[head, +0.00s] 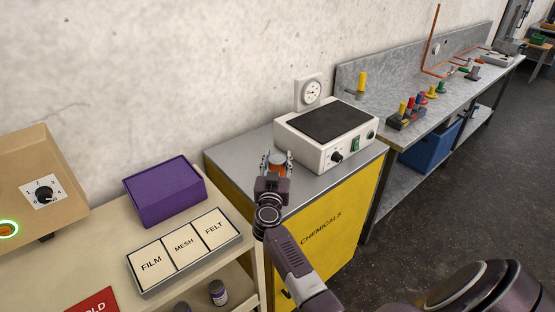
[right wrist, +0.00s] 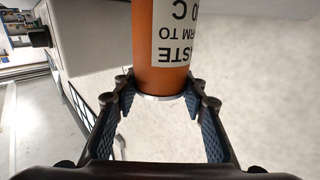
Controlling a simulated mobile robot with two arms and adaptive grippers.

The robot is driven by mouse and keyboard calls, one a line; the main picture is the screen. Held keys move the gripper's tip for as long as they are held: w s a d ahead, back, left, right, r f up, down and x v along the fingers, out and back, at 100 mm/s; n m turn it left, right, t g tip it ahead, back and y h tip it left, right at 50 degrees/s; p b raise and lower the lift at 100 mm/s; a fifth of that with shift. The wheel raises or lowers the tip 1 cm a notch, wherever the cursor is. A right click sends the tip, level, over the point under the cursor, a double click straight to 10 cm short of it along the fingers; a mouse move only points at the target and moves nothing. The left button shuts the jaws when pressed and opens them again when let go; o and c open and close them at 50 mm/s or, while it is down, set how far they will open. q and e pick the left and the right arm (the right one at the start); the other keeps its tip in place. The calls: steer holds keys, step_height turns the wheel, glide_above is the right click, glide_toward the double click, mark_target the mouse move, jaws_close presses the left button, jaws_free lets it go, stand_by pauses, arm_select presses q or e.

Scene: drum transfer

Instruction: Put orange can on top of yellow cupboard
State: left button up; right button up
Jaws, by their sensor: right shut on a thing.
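The orange can (right wrist: 174,78) is in my right gripper (right wrist: 163,98), between its two fingers in the right wrist view. It carries a white label with black print. In the head view the can (head: 280,160) shows only partly beyond the right gripper (head: 276,165), which is over the grey top of the yellow cupboard (head: 322,235). The cupboard is marked CHEMICALS. I cannot tell whether the can touches the top. My left gripper is not in view.
A white hotplate device (head: 335,153) with a black plate takes up much of the cupboard top, right behind the can. A purple box (head: 165,192) and a FILM/MESH/FELT tray (head: 238,240) are on the cream bench at left. A grey workbench (head: 440,105) stands at right.

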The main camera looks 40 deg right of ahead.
steer(key=o, duration=1.5)
steer(key=shift+f, duration=0.1)
steer(key=v, duration=1.2)
